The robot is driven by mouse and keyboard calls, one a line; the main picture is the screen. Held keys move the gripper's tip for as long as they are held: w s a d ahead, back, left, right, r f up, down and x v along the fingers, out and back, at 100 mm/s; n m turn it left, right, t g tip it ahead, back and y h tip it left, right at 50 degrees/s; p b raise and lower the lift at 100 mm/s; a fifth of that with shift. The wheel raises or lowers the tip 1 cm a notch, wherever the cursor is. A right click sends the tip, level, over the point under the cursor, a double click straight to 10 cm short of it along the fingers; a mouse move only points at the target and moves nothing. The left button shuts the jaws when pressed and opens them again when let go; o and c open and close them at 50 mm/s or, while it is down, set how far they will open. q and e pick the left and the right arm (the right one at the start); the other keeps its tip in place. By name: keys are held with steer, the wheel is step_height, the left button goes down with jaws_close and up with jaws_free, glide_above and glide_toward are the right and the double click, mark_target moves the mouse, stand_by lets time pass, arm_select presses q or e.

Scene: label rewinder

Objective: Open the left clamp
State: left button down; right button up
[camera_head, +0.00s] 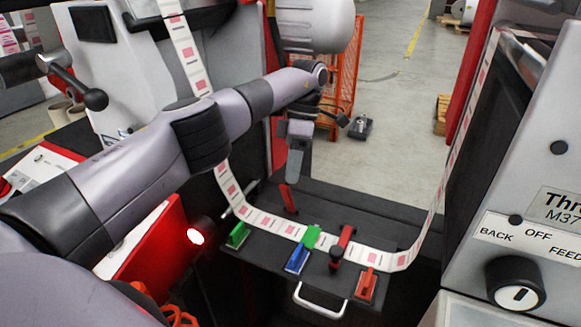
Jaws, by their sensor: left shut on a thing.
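The label strip (268,221) runs down from the upper left, across a dark splicing table (340,203) and up to the right. The left clamp (289,200) shows as a red lever standing steeply up, slightly tilted, at the strip's back edge. My left gripper (293,176) points down from above, shut on the top of this lever; the fingertips' exact contact is small and hard to see. The right clamp (346,238), red with a black knob, lies across the strip to the right. My right gripper is not in view.
Green (238,235), blue (298,258) and red (366,284) small tools or blocks sit along the table's front. A white handle (318,304) projects below. A machine panel with a black knob (515,283) stands at right. An orange mesh fence (343,85) is behind.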

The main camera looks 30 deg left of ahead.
arm_select(q)
steer(key=shift+a+f, duration=0.15)
steer(key=shift+f, duration=0.6)
steer(key=c, duration=1)
jaws_free()
steer(key=shift+o, duration=1)
steer(key=shift+w+f, duration=0.1)
steer(key=shift+f, duration=0.05)
